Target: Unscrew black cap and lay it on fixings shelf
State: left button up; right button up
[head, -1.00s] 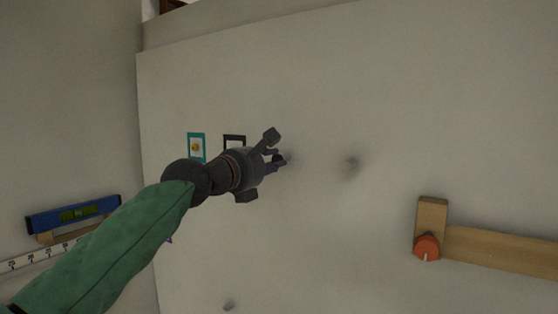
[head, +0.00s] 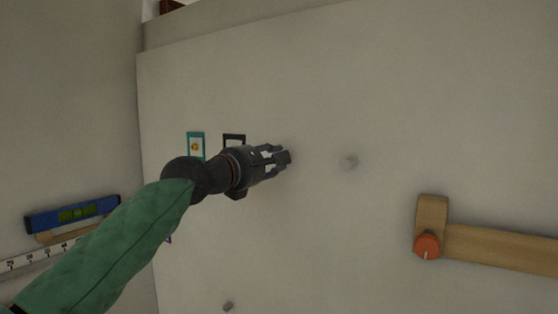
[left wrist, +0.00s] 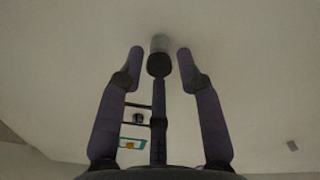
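In the left wrist view, a black cap (left wrist: 159,65) sits on the near end of a short grey post (left wrist: 159,43) that stands out from the wall. My left gripper (left wrist: 160,60) has its fingers on both sides of the cap, with a gap visible on each side, so it is open. In the head view my left gripper (head: 284,157) reaches close to the pale wall panel and hides the cap. My right gripper is not in view. I cannot tell which ledge is the fixings shelf.
Grey pegs (head: 349,162) and (head: 228,306) stand out from the panel. A teal frame (head: 196,139) and a black frame (head: 234,137) are behind my gripper. A blue level (head: 75,213) is at left; a wooden piece (head: 505,250) with an orange knob (head: 427,245) is at right.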

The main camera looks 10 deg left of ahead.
pick_arm(q)
jog(key=m+b, duration=0.2)
jog(key=m, duration=1.3)
jog(key=shift+a, duration=0.1)
jog(key=shift+f, duration=0.1)
grip_shut()
jog(key=n+p, duration=0.1)
jog(key=n, duration=0.4)
jog(key=shift+f+p, duration=0.1)
jog(key=shift+p, duration=0.2)
